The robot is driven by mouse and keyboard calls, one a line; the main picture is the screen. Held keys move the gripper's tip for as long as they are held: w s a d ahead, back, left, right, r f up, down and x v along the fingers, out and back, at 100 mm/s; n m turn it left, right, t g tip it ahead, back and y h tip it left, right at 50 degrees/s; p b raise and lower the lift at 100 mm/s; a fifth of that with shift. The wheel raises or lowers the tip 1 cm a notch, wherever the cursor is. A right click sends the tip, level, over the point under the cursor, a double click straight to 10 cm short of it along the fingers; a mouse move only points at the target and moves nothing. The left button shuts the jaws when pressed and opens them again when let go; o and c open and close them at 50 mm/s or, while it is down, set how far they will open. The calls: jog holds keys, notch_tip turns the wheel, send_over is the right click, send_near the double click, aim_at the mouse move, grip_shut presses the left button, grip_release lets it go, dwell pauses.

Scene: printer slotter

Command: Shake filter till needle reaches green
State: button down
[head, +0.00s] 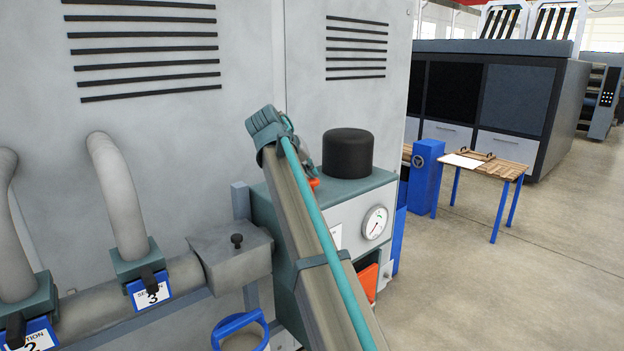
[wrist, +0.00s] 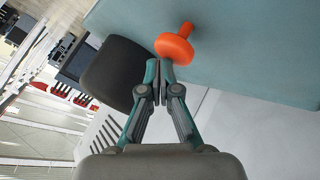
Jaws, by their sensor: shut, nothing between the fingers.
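The filter unit (head: 345,215) is a grey-teal box against the large machine in the head view, partly hidden by my arm. A round white gauge (head: 375,222) is on its front; the needle looks to lie in the lower part of the dial, but its zone is too small to read. A black cylindrical cap (head: 348,153) stands on top and shows in the wrist view (wrist: 113,75). An orange knob (wrist: 176,46) sits on the teal top beside it. My gripper (wrist: 160,80) is shut and empty, its tips appearing just short of the knob and close to the cap.
An orange part (head: 368,282) is low on the unit's front.

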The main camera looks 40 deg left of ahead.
jog(key=shift+f+b, duration=0.3)
jog(key=shift+f, duration=0.8)
dwell(0.8)
jog(key=shift+r, duration=0.1)
jog(key=shift+r+p, duration=0.75)
jog(key=shift+r, duration=1.05)
jog(key=shift+r, duration=0.1)
jog(key=shift+r+p, duration=0.9)
jog(key=shift+r, duration=1.5)
